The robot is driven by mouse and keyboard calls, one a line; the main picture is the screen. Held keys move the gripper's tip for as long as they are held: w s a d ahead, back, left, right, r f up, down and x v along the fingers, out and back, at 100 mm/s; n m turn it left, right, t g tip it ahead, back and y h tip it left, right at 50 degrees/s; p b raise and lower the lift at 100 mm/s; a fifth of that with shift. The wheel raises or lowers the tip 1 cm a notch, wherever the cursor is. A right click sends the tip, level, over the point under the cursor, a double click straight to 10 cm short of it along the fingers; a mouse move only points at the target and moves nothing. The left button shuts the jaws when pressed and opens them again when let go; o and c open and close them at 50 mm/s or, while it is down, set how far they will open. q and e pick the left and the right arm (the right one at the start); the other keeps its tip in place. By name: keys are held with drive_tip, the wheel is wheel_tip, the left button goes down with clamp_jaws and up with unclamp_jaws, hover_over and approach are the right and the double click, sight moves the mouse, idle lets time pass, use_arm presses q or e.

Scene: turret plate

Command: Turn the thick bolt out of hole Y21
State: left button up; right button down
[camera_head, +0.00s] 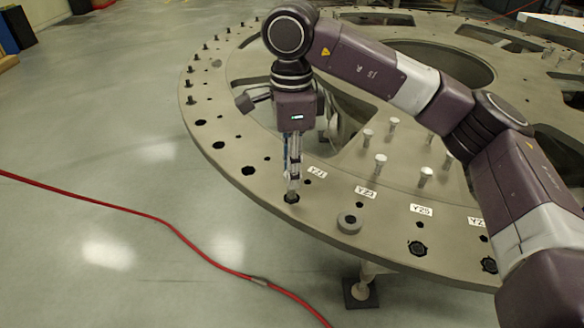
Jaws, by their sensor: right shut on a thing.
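The big grey turret plate (330,222) stands level, with rows of holes around its rim. The label Y21 (317,172) is on the rim. My right gripper (292,192) points straight down just left of that label. It is shut on the dark thick bolt (292,199) at the hole there. The fingers hide most of the bolt and hole, so I cannot tell how deep the bolt sits. My left gripper is out of view.
Several pale upright pegs (381,160) stand further in, under my arm. Dark bolts (417,248) sit along the right rim. A red cable (170,224) crosses the open floor.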

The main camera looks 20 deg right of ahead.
drive_tip(key=shift+r+p, duration=1.25)
drive_tip(key=shift+r, duration=0.75)
drive_tip(key=shift+r+p, duration=0.95)
drive_tip(key=shift+r, duration=0.45)
